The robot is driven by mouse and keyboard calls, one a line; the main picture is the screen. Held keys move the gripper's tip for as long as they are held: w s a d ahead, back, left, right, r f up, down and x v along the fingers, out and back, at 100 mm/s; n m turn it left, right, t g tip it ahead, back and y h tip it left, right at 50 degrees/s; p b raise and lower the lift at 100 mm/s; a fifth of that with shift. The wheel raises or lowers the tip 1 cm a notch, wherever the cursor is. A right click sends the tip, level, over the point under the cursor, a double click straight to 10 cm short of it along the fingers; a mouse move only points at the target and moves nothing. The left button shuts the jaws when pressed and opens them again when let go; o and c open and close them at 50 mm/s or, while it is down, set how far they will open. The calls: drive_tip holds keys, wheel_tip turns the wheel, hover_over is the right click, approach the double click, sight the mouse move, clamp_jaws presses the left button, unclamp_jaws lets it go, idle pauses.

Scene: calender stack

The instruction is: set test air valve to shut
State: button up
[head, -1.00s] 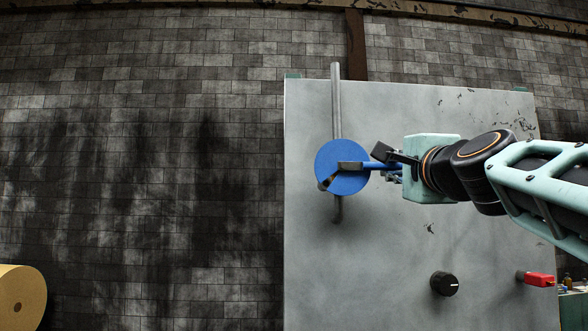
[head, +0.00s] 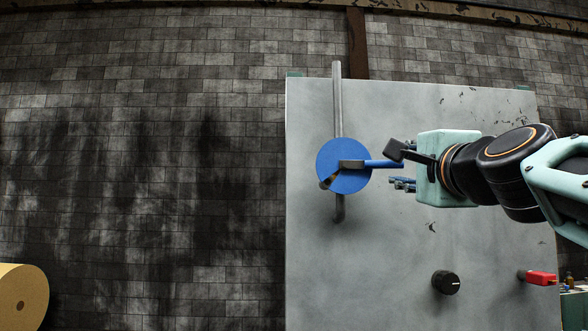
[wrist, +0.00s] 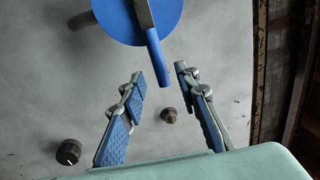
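The valve is a blue disc (head: 343,166) on a vertical grey pipe (head: 338,105) on the panel. Its lever, with a blue grip (head: 384,164), points right, level and across the pipe. My gripper (head: 398,166) is to the right of the disc, at the free end of the lever. In the wrist view the disc (wrist: 150,15) is at the top, and the grip (wrist: 157,62) reaches toward my gripper (wrist: 160,72). The fingers are apart, one on each side of the grip's end, with gaps showing. I cannot tell how deep the end sits between them.
The grey panel (head: 400,240) stands before a brick wall. A black knob (head: 446,283) and a red handle (head: 537,278) are low on it. A yellow roll (head: 22,295) is at far left. In the wrist view a small brownish fitting (wrist: 169,115) shows between the fingers.

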drive_tip(key=s+f, duration=0.1)
drive_tip(key=s, duration=0.7)
drive_tip(key=shift+f, duration=0.35)
drive_tip(key=a+f+n+g+y, duration=0.1)
drive_tip(key=a+f+n+g, duration=0.25)
drive_tip(key=f, duration=0.55)
drive_tip(key=a+f+n+g+y, duration=0.1)
drive_tip(key=a+f+n+g, duration=0.2)
drive_tip(key=f, duration=0.7)
drive_tip(key=a+f+n+g, duration=0.1)
drive_tip(key=a+f+n, duration=0.3)
drive_tip(key=f, duration=0.5)
drive_tip(key=s+d+f+n+g+h, duration=0.1)
drive_tip(key=s+f+n+g, duration=0.4)
drive_tip(key=f, duration=0.6)
drive_tip(key=s+f+n+g+h, duration=0.1)
drive_tip(key=s+f+n+g, duration=0.15)
drive_tip(key=s+f, duration=0.75)
wheel_tip(320, 180, up, 22)
drive_tip(key=w+p, duration=0.2)
drive_tip(key=p, duration=2.1)
drive_tip(key=shift+w+d, duration=0.2)
drive_tip(key=shift+w, duration=0.1)
drive_tip(key=shift+d, duration=0.15)
